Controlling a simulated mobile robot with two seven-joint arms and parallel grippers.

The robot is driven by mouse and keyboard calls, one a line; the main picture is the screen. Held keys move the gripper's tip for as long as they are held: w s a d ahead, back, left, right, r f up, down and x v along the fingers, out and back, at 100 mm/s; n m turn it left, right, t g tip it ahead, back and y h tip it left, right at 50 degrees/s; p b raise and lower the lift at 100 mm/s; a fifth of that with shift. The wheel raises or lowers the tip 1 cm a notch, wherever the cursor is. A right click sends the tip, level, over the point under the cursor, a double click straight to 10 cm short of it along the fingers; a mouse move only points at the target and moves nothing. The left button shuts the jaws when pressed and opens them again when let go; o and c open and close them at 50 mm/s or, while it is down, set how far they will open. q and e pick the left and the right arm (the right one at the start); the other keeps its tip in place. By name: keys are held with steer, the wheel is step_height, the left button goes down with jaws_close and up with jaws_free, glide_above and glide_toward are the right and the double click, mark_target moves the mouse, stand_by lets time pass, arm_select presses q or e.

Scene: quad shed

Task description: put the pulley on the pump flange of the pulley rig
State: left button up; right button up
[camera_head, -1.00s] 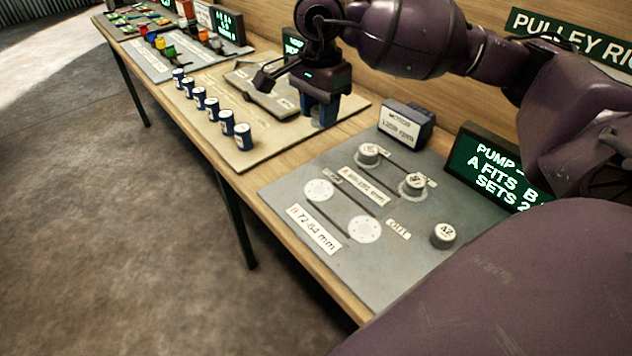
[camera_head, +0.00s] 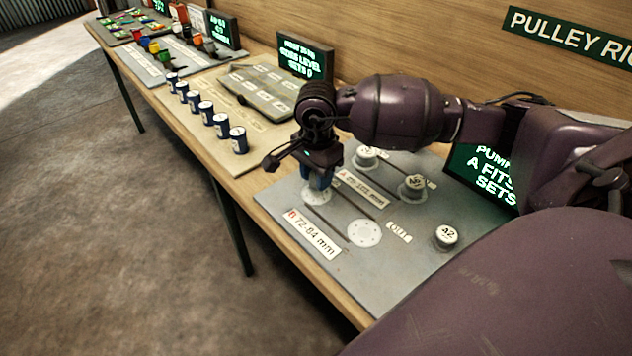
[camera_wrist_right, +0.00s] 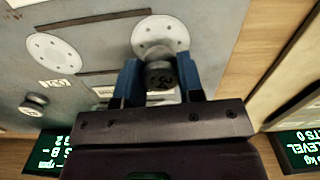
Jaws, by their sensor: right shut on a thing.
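My right gripper (camera_head: 319,184) is over the pulley rig (camera_head: 300,278). It is shut on a dark grey pulley (camera_wrist_right: 160,76), which shows between the blue fingers in the wrist view. The left white round flange (camera_head: 312,197) is directly below, partly hidden by the gripper; it also shows in the wrist view (camera_wrist_right: 158,30). I cannot tell whether the pulley touches it. A second white flange (camera_head: 365,234) is bare, to the right, and shows in the wrist view (camera_wrist_right: 54,52). The flange names are too small to read. My left gripper is not in view.
Two grey pulleys (camera_head: 366,158) (camera_head: 412,188) stand at the back of the rig, and one marked 42 (camera_head: 446,237) stands at the right. A green-lettered sign (camera_head: 482,172) is behind, partly hidden by my arm. Several blue cans (camera_head: 206,112) stand on the board to the left.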

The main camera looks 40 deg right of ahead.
steer(key=shift+f, duration=1.2)
steer(key=shift+f, duration=0.2)
steer(key=o, duration=0.9)
steer(key=shift+r, duration=0.1)
step_height(320, 180, up, 12)
steer(key=shift+r+p, duration=0.15)
steer(key=shift+p, duration=0.25)
